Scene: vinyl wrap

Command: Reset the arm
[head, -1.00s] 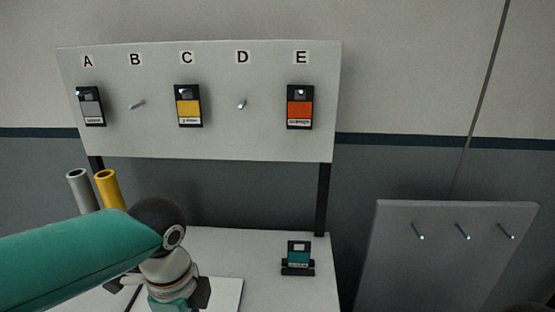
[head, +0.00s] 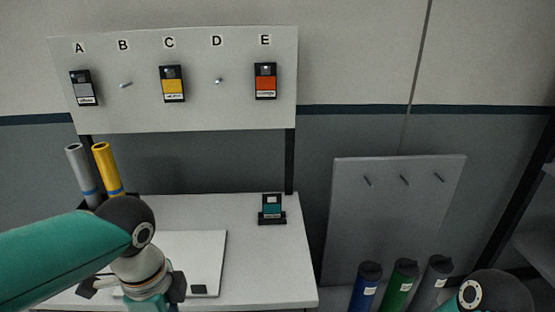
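My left arm comes in from the left, and its teal and black wrist (head: 146,272) is in front of the table's left part. The wrist runs off the bottom edge, so my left gripper's fingertips are hidden below the picture. Only a black and teal joint of my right arm (head: 497,290) shows at the lower right corner; the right gripper is out of view. I cannot tell whether either gripper holds anything.
A white board (head: 190,118) carries swatches: grey (head: 84,89) under A, yellow (head: 172,86) under C, orange (head: 265,83) under E. Pegs B and D are bare. A teal swatch (head: 271,206) stands on the table (head: 262,265). Several rolls and a grey pegboard (head: 390,215) are nearby.

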